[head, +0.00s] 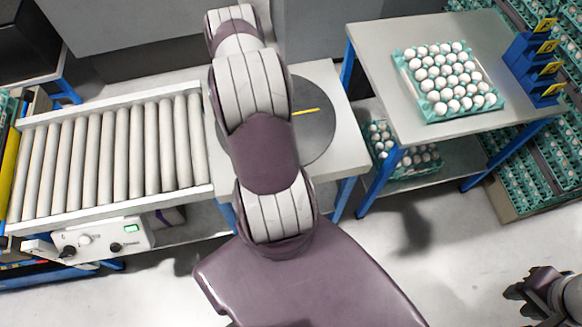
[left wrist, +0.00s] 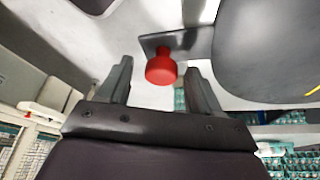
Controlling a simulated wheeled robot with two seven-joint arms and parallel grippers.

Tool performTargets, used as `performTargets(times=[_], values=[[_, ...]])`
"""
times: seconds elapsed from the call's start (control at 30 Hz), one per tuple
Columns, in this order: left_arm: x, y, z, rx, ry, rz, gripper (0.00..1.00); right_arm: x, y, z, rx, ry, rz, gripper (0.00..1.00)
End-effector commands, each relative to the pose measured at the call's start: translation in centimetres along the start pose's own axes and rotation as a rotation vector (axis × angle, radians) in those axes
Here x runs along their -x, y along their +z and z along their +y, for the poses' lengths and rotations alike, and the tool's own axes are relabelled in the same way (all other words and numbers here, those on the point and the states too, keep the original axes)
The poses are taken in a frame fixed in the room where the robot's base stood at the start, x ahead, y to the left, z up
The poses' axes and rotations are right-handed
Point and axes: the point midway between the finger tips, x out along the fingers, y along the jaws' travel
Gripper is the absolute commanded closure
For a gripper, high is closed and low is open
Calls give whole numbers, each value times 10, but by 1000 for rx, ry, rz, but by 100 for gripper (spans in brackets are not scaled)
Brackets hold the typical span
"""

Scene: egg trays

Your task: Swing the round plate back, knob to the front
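The round plate (head: 318,140) is a dark grey disc on a white-topped stand, with a yellow line pointing right. My left arm covers its left part. In the left wrist view the plate (left wrist: 270,50) shows at the right, with a grey tab (left wrist: 198,42) sticking out from its edge. A red knob (left wrist: 160,70) sits on this tab; it is hidden in the head view. My left gripper (left wrist: 158,66) is open, its fingers on either side of the knob with gaps. My right gripper (head: 522,290) is at the bottom right, over the floor, far from the plate.
A roller conveyor (head: 105,155) with a control box (head: 100,240) adjoins the stand at left. A table (head: 390,105) to the right bears a tray of eggs (head: 432,112) and a blue rack (head: 535,80). More eggs sit on its lower shelf. The floor in front is clear.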

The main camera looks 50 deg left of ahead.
Motion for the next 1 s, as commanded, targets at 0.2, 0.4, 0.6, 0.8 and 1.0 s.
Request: performTargets(times=[0.2,0.4,0.6,0.8,1.0], values=[[1,-1,0,-1,-1,2,36,0,0,0,0,0,0,69],[29,0,-1,1,-5,2,36,4,0,0,0,0,0,69],[87,0,0,1,-5,1,36,21,-2,0,0,0,0,69],[123,1,0,1,-3,3,36,36,-4,0,0,0,0,69],[128,2,1,0,-1,4,36,37,-4,0,0,0,0,69]])
